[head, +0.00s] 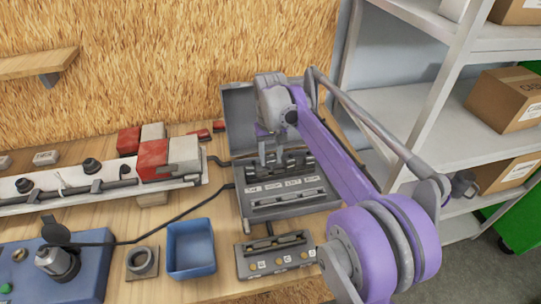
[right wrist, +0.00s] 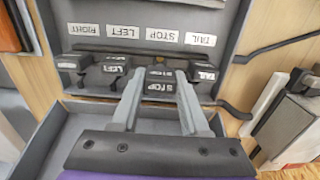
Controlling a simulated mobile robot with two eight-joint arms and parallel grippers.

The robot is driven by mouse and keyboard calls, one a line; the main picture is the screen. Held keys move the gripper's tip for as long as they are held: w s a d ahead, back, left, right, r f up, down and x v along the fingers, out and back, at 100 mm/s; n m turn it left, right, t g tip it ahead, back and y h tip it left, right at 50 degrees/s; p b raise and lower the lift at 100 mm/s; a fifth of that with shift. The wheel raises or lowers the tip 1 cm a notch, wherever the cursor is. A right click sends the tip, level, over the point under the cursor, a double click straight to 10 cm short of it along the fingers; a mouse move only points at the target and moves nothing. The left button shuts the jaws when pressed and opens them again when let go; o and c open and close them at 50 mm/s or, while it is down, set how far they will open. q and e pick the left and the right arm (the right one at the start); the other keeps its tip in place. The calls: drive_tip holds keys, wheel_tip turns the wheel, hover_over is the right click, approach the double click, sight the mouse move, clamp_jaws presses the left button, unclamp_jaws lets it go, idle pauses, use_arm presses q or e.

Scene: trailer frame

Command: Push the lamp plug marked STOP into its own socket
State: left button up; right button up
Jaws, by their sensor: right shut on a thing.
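The dark plug marked STOP (right wrist: 159,89) is between the fingers of my right gripper (right wrist: 160,112), which is shut on it. In the head view my right gripper (head: 271,160) reaches down into the open grey box (head: 290,207). In the right wrist view the plug is in line with the STOP label (right wrist: 160,36) on the box. Another STOP marking shows just behind it. A LEFT piece (right wrist: 113,68) and a TAIL piece (right wrist: 204,73) stand on either side. How deep the plug sits is hidden. My left gripper is not in view.
The box lid (head: 238,112) stands open behind the gripper. A blue tray (head: 191,248) and a grey block with a slot (head: 277,255) are nearby. A lamp board (head: 113,190) with red and white lamps lies left. Black cables run to the box.

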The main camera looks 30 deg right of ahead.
sight(271, 165)
drive_tip(key=shift+f, duration=0.3)
drive_tip(key=shift+f, duration=0.45)
idle(0.4)
drive_tip(key=shift+f+b, duration=0.5)
drive_tip(key=shift+f, duration=0.05)
drive_tip(key=shift+f, duration=0.5)
idle(0.4)
drive_tip(key=o, duration=0.9)
drive_tip(key=shift+o, duration=0.3)
drive_tip(key=shift+o, duration=1.4)
